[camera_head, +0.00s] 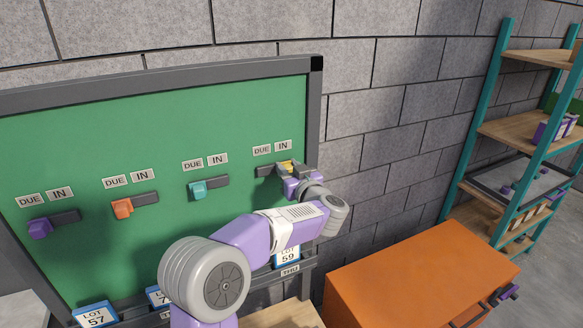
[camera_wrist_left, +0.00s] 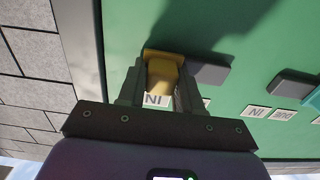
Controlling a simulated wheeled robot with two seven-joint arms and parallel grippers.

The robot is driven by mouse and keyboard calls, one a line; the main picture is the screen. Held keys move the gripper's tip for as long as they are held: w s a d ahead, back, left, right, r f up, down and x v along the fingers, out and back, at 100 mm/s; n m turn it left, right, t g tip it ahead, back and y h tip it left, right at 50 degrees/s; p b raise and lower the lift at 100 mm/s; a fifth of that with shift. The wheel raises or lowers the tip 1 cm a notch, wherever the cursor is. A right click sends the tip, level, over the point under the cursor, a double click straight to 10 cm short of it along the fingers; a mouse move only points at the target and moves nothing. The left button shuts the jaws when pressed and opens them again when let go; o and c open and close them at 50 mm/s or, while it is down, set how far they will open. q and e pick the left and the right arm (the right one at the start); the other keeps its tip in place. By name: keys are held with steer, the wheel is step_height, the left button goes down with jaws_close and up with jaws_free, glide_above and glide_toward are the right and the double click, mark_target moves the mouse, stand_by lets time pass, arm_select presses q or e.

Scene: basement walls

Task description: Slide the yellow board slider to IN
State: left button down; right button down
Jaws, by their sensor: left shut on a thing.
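The yellow slider (camera_head: 287,166) sits on its dark track (camera_head: 265,171) at the right of the green board (camera_head: 240,125), below the IN label (camera_head: 283,146). The bare part of the track lies to its left, below the DUE label (camera_head: 262,150). My left gripper (camera_head: 290,170) is shut on the yellow slider and partly hides it. In the left wrist view the slider (camera_wrist_left: 163,72) is between the two fingers (camera_wrist_left: 160,85), with the bare track (camera_wrist_left: 208,74) to its right. My right gripper is not in view.
Purple (camera_head: 40,228), orange (camera_head: 123,208) and teal (camera_head: 198,190) sliders sit at the DUE ends of their tracks. Lot cards stand along the board's bottom. An orange cabinet (camera_head: 415,275) and a teal-framed shelf (camera_head: 478,115) stand to the right, by a grey block wall.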

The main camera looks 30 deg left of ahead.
arm_select(q)
steer(key=c, duration=1.1)
jaws_free()
steer(key=shift+w+d+r, duration=0.1)
steer(key=shift+d, duration=0.05)
steer(key=shift+o, duration=1.3)
steer(key=shift+w, duration=0.15)
steer(key=shift+d, duration=0.1)
steer(key=v, duration=0.7)
steer(key=shift+s, duration=0.25)
steer(key=shift+d, duration=0.15)
